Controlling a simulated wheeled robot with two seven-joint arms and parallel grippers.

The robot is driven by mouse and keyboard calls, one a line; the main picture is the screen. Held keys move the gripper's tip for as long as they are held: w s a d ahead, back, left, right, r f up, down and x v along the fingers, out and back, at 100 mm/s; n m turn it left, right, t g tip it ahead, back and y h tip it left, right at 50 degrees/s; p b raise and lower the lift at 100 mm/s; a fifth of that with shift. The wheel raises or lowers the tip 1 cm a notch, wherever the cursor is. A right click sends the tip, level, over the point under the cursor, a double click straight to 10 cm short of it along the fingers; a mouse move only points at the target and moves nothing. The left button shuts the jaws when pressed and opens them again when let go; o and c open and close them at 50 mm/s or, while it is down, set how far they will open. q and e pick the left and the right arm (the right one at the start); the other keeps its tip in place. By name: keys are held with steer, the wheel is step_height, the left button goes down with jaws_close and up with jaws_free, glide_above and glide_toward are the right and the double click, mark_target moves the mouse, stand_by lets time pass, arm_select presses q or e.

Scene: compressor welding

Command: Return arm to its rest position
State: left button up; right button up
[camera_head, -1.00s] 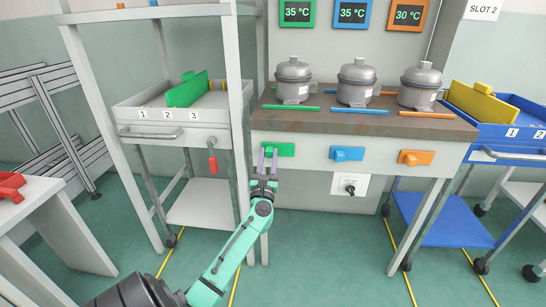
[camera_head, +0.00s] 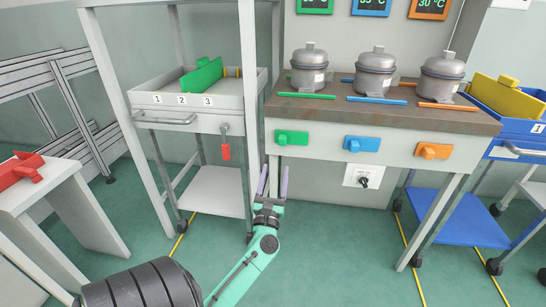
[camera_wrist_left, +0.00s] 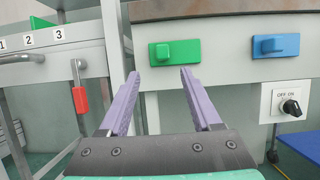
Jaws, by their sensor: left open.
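My left gripper (camera_head: 273,184) is open and empty in the head view, in front of the workbench, below and left of the green handle block (camera_head: 292,138). Its two purple fingers are spread apart in the left wrist view (camera_wrist_left: 161,98), with nothing between them. The green block also shows in the left wrist view (camera_wrist_left: 175,51), beyond the fingertips and apart from them. My right gripper is not in either view.
The workbench (camera_head: 340,112) carries several grey compressors. Blue (camera_head: 361,144) and orange (camera_head: 434,151) blocks sit on its front, above a switch (camera_head: 364,182). Green floor is open in front.

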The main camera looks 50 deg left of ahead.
arm_select(q)
steer(key=shift+v, duration=1.8)
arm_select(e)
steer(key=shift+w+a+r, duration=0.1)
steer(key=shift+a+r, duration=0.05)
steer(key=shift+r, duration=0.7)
